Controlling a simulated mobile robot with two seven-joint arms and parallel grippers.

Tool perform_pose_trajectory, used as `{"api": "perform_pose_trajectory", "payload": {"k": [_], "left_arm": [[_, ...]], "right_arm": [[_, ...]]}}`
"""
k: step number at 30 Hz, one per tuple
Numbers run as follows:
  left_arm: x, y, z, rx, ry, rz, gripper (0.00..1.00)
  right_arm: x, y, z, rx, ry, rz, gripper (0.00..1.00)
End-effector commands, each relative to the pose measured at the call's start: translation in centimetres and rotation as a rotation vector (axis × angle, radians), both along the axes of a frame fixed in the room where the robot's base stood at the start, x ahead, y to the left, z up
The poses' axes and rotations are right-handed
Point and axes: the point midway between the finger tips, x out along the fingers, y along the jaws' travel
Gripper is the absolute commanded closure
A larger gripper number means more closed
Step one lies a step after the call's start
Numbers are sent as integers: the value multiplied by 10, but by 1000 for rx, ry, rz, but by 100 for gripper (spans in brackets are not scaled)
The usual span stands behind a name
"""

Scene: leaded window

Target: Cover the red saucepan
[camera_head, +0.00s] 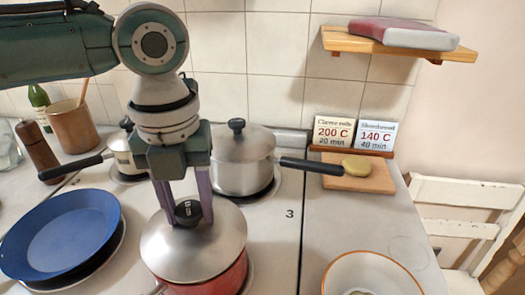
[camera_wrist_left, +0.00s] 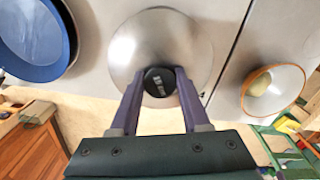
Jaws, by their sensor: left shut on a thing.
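The red saucepan (camera_head: 222,281) stands on the front hob, in the lower middle of the head view. A steel lid (camera_head: 165,247) with a black knob (camera_head: 188,211) lies over the top of it and hides its mouth; I cannot tell if it is fully seated. My left gripper (camera_head: 189,216) comes down from above and is shut on the lid's knob. In the left wrist view the lid (camera_wrist_left: 135,45) fills the middle, with the gripper's (camera_wrist_left: 160,80) two fingers on either side of the knob. The right gripper is not in view.
A blue pan (camera_head: 60,235) sits at the left. A lidded steel saucepan (camera_head: 240,165) stands behind, its black handle pointing right. Another steel pot (camera_head: 122,155) is at back left. A white bowl (camera_head: 330,275) with an orange rim is at front right. A board (camera_head: 375,183) holds a potato-like item.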

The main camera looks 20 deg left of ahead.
Motion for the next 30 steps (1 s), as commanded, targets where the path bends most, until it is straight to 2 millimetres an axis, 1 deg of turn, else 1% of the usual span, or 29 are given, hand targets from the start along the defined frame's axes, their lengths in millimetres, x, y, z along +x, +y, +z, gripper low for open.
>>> {"api": "perform_pose_trajectory", "payload": {"k": [7, 17, 30], "left_arm": [[0, 0, 0, 0, 0, 0, 100], [0, 0, -6, -1, 0, -1, 100], [0, 0, -6, -1, 0, 0, 100]], "right_arm": [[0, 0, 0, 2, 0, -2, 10], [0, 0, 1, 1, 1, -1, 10], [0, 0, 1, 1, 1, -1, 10]]}}
